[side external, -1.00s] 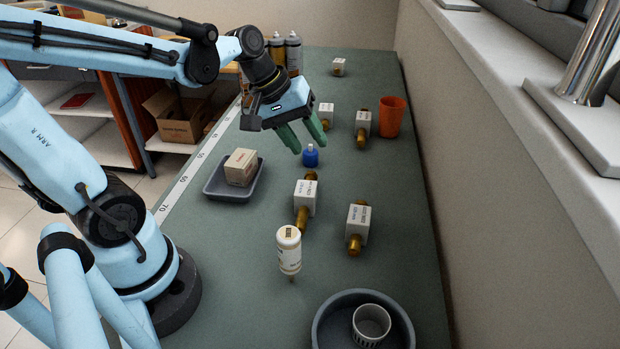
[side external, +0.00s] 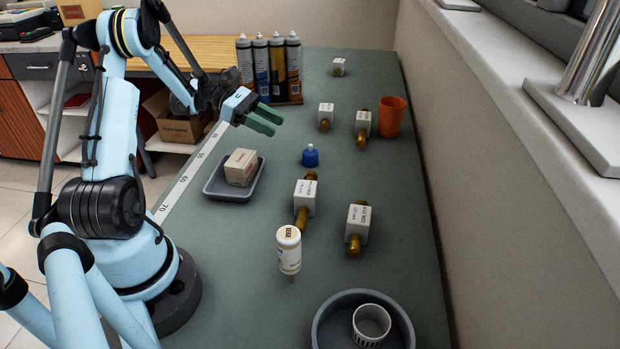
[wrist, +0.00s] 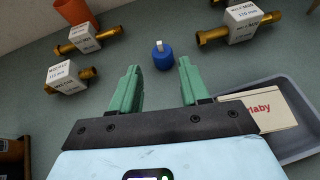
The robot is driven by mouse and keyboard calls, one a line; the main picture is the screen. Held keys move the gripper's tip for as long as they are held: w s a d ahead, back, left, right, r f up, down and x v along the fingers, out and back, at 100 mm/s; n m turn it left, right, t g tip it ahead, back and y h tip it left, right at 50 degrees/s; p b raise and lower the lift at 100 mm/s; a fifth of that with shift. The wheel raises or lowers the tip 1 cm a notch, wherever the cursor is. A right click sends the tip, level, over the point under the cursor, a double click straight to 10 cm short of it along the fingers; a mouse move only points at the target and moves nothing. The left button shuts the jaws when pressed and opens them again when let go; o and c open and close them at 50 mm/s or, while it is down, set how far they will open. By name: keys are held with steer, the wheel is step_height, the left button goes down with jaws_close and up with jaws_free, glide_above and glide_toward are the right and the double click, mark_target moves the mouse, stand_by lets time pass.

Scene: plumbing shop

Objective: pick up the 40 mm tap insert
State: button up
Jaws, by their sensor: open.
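Several brass tap inserts with white label blocks lie on the green bench. In the side external view they are at far back (side external: 338,67), behind the blue bottle (side external: 325,115), by the orange cup (side external: 363,125), in the middle (side external: 305,198) and at front right (side external: 357,225). The labels are too small to tell which is 40 mm. My gripper (side external: 277,121) is open and empty, raised above the bench's left side, its green fingers pointing right. In the wrist view the gripper (wrist: 158,66) faces inserts at left (wrist: 84,38), (wrist: 68,77) and right (wrist: 241,22).
A small blue bottle (side external: 310,156) stands mid-bench, between the fingers' lines in the wrist view (wrist: 162,56). A grey tray (side external: 221,194) holds a box (side external: 241,167). Cartridges (side external: 276,65), an orange cup (side external: 391,117), a white bottle (side external: 289,250) and a round grey bowl (side external: 325,320) stand around.

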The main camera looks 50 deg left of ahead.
mark_target(310, 145)
steer(key=shift+s+a+f, duration=0.15)
steer(key=shift+a+f, duration=0.05)
steer(key=shift+d+f, duration=0.15)
steer(key=shift+d, duration=0.05)
steer(key=x, duration=1.1)
steer(key=shift+w+d, duration=0.2)
steer(key=shift+w, duration=0.15)
jaws_close()
